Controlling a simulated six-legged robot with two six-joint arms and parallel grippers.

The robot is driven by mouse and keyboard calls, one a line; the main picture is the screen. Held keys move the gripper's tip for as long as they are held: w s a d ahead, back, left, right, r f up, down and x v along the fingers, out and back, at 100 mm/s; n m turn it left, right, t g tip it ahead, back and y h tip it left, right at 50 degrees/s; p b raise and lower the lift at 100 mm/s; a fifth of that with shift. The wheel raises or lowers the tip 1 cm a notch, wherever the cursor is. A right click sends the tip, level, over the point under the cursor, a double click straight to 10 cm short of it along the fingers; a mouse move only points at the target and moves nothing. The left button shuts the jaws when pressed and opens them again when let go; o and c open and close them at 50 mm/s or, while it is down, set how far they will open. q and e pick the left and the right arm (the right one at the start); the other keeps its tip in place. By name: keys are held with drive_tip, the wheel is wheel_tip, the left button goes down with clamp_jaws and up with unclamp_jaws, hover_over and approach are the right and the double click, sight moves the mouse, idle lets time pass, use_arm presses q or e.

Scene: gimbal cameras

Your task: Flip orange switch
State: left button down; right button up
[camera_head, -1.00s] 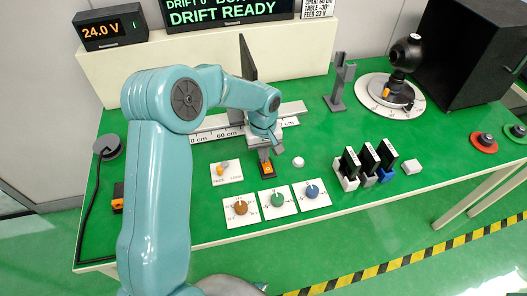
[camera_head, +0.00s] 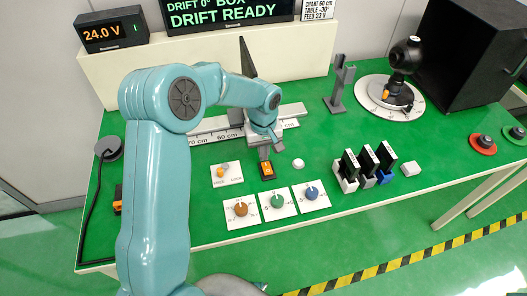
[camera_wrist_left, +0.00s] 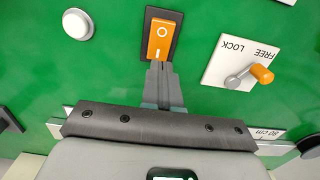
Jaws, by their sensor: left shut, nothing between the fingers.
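The orange rocker switch (camera_head: 265,170) sits in a dark frame on the green table. It shows close up in the left wrist view (camera_wrist_left: 159,37), with a circle mark on its far half and a line mark on its near half. My left gripper (camera_head: 267,153) points down at it from behind, fingers closed together and empty. In the left wrist view the fingertips (camera_wrist_left: 159,66) overlap the near edge of the switch by the line mark. I cannot tell whether they touch it. My right gripper is in neither view.
A FREE/LOCK lever plate (camera_head: 226,173) is left of the switch and a white button (camera_head: 298,163) right. The brown (camera_head: 241,209), green (camera_head: 277,201) and blue (camera_head: 311,193) knobs stand in front. A ruled rail (camera_head: 220,136) runs behind. Slotted holders (camera_head: 368,164) stand farther right.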

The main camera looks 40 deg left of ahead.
use_arm(q)
wheel_tip(320, 180, up, 14)
drive_tip(key=w+a+p, duration=0.1)
drive_tip(key=p, duration=0.1)
drive_tip(key=shift+w+a, duration=0.15)
drive_tip(key=shift+a, duration=0.2)
